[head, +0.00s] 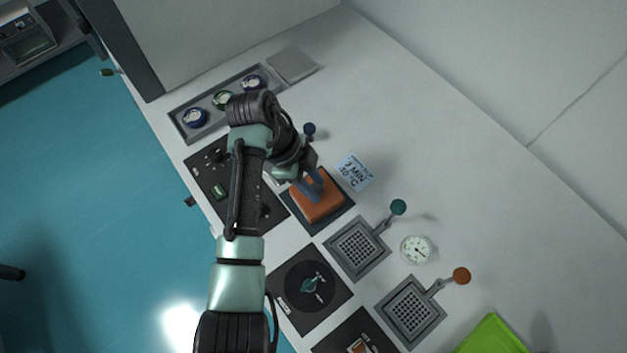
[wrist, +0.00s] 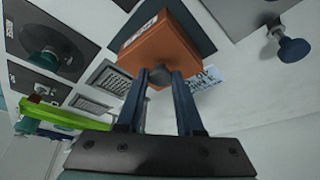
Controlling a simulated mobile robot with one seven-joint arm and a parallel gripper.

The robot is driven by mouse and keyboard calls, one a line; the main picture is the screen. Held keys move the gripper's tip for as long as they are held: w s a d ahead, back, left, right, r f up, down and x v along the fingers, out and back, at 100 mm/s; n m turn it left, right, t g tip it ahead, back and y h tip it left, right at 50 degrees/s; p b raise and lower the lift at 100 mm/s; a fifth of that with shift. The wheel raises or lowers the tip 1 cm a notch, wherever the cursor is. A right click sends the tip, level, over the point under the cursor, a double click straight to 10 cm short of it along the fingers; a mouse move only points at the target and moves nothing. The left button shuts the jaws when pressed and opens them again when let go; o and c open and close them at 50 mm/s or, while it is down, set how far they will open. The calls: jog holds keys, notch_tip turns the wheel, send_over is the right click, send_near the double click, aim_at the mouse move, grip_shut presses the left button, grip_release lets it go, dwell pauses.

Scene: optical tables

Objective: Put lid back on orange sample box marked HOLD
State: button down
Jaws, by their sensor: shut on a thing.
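An orange box (head: 318,208) sits over a dark square mat in the middle of the bench. It also shows in the wrist view (wrist: 165,42), with a pale label on one side whose writing I cannot read. My gripper (head: 313,184) is above it, pointing down. In the wrist view my gripper (wrist: 160,76) has its blue-grey fingers closed around a dark round knob (wrist: 160,75) on the orange top. I cannot tell whether this lid touches the box or is slightly raised. Another small orange item (head: 358,346) is partly cut off at the bottom edge.
Two perforated plates (head: 357,248) (head: 411,311), a round dial (head: 416,250) and a dark disc panel (head: 309,287) are nearby. A tray (head: 172,117) holds round containers. A green bin (head: 490,338) is lower right.

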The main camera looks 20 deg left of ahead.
jog(key=shift+f, duration=0.1)
dwell(0.8)
grip_release()
dwell(0.4)
jog(key=shift+r+p, duration=3.2)
jog(key=shift+r, duration=0.35)
grip_shut()
